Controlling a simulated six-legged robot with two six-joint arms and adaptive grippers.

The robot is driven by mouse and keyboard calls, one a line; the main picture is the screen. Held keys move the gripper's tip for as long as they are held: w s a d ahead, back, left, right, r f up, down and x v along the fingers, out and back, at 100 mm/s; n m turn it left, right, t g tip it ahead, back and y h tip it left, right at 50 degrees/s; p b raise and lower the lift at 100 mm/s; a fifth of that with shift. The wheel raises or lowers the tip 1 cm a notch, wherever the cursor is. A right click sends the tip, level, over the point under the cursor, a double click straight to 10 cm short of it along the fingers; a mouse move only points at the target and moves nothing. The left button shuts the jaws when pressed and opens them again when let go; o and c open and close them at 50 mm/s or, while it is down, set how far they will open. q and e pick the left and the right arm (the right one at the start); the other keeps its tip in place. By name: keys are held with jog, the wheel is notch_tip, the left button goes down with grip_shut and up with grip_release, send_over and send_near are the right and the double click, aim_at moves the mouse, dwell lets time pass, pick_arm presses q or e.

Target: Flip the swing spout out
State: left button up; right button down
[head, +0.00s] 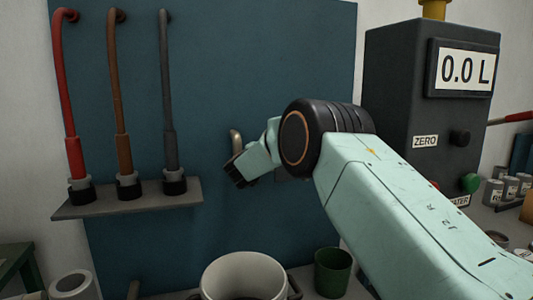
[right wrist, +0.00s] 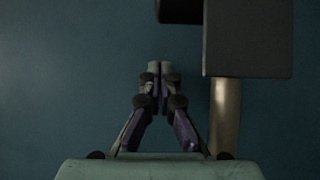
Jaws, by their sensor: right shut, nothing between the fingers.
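A short tan metal tube, which looks like the swing spout (head: 235,136), shows on the blue panel in the head view, partly hidden by my right wrist. In the right wrist view the tube (right wrist: 226,112) lies just right of the fingers, below a dark block (right wrist: 248,38). My right gripper (right wrist: 160,72) is shut and empty, its fingertips together left of the tube. I cannot tell whether it touches the tube. In the head view my right gripper (head: 236,170) is small and dark against the panel. My left gripper is not in view.
A grey shelf (head: 130,203) at left holds red, brown and grey hoses. A white pot (head: 243,270) and a green cup (head: 333,270) stand below the panel. A dark meter box (head: 400,90) reading 0.0 L stands at right, with a ZERO label and knobs.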

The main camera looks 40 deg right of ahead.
jog(key=s+d+b, duration=0.1)
jog(key=s+d, duration=0.1)
jog(key=shift+s+d+f+b, duration=0.1)
jog(key=shift+s+d+b, duration=0.2)
jog(key=shift+d, duration=0.1)
jog(key=shift+s, duration=0.2)
jog(key=shift+a, duration=0.1)
dwell(0.3)
